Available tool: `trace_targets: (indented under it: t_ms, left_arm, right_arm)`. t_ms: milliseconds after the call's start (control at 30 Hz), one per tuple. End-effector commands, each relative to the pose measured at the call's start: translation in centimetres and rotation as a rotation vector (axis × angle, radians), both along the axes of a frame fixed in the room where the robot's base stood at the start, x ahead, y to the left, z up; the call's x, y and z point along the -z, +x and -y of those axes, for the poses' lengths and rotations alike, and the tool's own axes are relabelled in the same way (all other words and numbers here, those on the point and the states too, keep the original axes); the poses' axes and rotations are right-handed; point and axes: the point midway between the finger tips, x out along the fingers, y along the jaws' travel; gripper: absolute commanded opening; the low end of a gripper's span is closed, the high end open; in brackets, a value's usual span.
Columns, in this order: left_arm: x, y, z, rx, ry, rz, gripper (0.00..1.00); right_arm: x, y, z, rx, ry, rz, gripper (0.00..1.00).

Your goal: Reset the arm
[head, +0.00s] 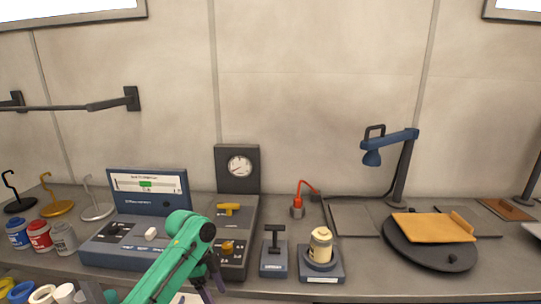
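A green arm of mine (180,256) enters from the bottom edge, left of centre. It rises to a bent joint in front of the grey console and folds back down. Dark, purplish parts hang below the joint and run toward the bottom edge. They may belong to my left gripper, but I cannot tell whether it is open or shut. No held object shows. My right arm and gripper are out of view.
A blue-screened console (147,190), a grey gauge unit (237,170), a black lever (274,240) and a cream canister (320,246) stand nearby. A round dark turntable (431,258) bears an orange board (433,227), beside a blue lamp (388,142). Coloured jars and hooks crowd the left.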

Motion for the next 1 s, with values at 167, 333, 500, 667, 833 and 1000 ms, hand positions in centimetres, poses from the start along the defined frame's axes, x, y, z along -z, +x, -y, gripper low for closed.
trace_targets:
  t_ms: [167, 333, 500, 667, 833, 1000]
  left_arm:
    - [6.7, -5.1, 2.2, -0.264, -0.007, 0.000, 0.76]
    - [9.9, -10.8, 1.1, -0.655, -0.023, 0.017, 0.76]
    - [10.4, -14.6, -1.6, -0.940, -0.016, 0.037, 0.76]
    - [10.1, -17.7, -4.3, -1.150, 0.005, 0.060, 0.76]
    - [9.2, -20.6, -7.3, -1.340, 0.033, 0.093, 0.76]
    - [9.9, -22.0, -9.2, -1.454, 0.061, 0.115, 0.76]
  right_arm:
    - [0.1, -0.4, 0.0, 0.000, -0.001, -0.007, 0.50]
    - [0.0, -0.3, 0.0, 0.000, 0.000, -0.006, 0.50]
    - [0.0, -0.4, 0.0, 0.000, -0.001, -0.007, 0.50]
    - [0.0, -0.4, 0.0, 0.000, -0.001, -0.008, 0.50]
    - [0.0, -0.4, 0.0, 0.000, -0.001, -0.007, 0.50]
    - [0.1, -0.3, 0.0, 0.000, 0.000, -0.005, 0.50]
